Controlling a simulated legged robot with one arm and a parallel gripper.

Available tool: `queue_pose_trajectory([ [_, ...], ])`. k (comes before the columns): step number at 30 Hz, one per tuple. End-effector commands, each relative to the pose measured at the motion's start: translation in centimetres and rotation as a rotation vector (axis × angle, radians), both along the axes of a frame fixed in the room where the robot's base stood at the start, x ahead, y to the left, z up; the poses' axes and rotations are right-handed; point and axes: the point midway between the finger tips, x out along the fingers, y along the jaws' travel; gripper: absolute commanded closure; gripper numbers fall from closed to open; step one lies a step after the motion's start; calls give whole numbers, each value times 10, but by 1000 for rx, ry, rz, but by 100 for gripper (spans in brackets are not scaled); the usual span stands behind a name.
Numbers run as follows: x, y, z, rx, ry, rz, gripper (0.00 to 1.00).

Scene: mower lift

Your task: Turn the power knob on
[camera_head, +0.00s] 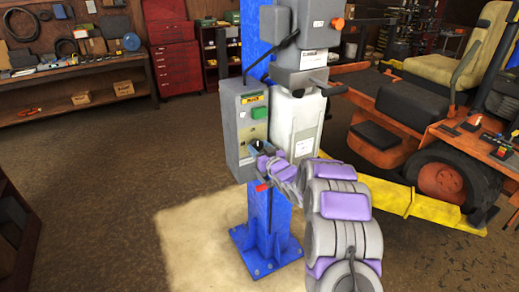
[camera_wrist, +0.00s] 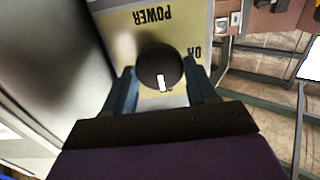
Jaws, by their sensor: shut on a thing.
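The power knob (camera_wrist: 160,65) is round and black with a white mark, on a yellow plate (camera_wrist: 186,22) in the wrist view. The plate's lettering "POWER" and "ON" appears upside down. The white mark points toward the bottom of the picture, and "ON" is to the knob's right. My gripper (camera_wrist: 159,82) has one finger on each side of the knob and is shut on it. In the head view my gripper (camera_head: 263,150) is at the lower part of the grey control box (camera_head: 231,125); the knob is hidden or too small to make out there.
The control box has a green button (camera_head: 260,113) and is on a blue post (camera_head: 256,215). A red-tipped part (camera_head: 263,187) is just below my gripper. An orange mower (camera_head: 440,150) on a yellow lift arm (camera_head: 390,195) stands at right. Floor at left is clear.

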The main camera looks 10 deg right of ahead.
Motion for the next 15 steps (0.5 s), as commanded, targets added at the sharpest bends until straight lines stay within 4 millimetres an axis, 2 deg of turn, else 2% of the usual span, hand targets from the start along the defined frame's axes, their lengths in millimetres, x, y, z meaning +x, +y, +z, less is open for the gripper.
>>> queue_pose_trajectory([
  [8, 0, 0, -1, -119, -41, 0, 73],
  [15, 0, 1, -1, -316, -107, 0, 73],
])
